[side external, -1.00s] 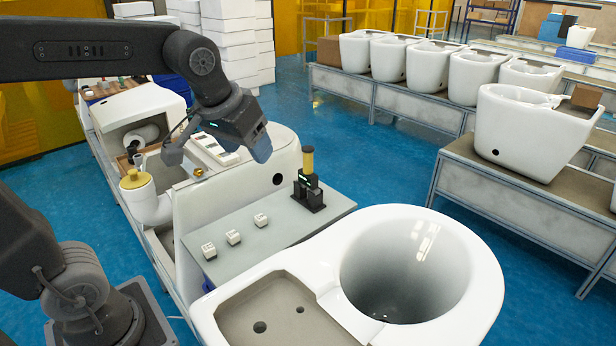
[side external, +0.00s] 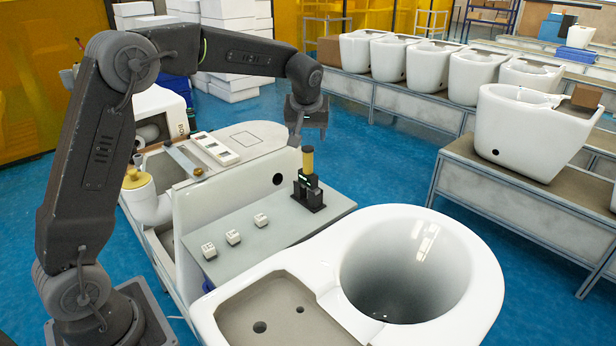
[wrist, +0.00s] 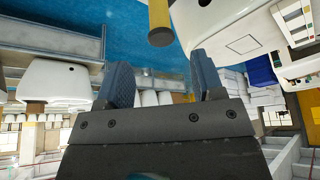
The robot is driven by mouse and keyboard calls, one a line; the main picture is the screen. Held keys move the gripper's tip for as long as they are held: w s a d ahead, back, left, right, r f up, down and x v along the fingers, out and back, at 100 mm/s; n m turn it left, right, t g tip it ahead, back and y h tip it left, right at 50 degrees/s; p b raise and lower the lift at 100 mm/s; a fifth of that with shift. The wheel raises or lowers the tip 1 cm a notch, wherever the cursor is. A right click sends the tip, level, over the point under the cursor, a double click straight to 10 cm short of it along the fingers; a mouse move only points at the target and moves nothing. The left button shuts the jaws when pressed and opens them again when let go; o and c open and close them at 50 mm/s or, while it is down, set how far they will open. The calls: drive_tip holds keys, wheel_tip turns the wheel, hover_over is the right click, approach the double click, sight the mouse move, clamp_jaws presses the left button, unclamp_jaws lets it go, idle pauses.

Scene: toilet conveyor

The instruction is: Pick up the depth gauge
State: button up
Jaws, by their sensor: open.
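The depth gauge, as far as I can tell, is the upright black tool with a yellow cylindrical handle (side external: 307,160). It stands in a black base on the grey side plate (side external: 262,213). My gripper (side external: 308,137) is open and empty, pointing down just above the yellow handle in the side view. In the wrist view the yellow handle (wrist: 159,20) lies beyond the fingertips of my gripper (wrist: 158,62), roughly in line with the gap between them. The handle is not between the fingers. The tool's lower part is out of the wrist view.
Several small white blocks (side external: 233,237) sit on the plate left of the tool. A large white toilet bowl (side external: 460,270) is in front, close to the plate. A white fixture with a control panel (side external: 218,147) stands behind left. Free air surrounds the handle.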

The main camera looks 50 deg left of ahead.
sight(308, 149)
drive_tip(key=x, duration=0.8)
drive_tip(key=shift+s+f, duration=0.1)
drive_tip(key=shift+f, duration=0.3)
drive_tip(key=shift+c, duration=0.2)
drive_tip(key=shift+r, duration=0.1)
drive_tip(key=c, duration=0.9)
drive_tip(key=shift+o, duration=0.2)
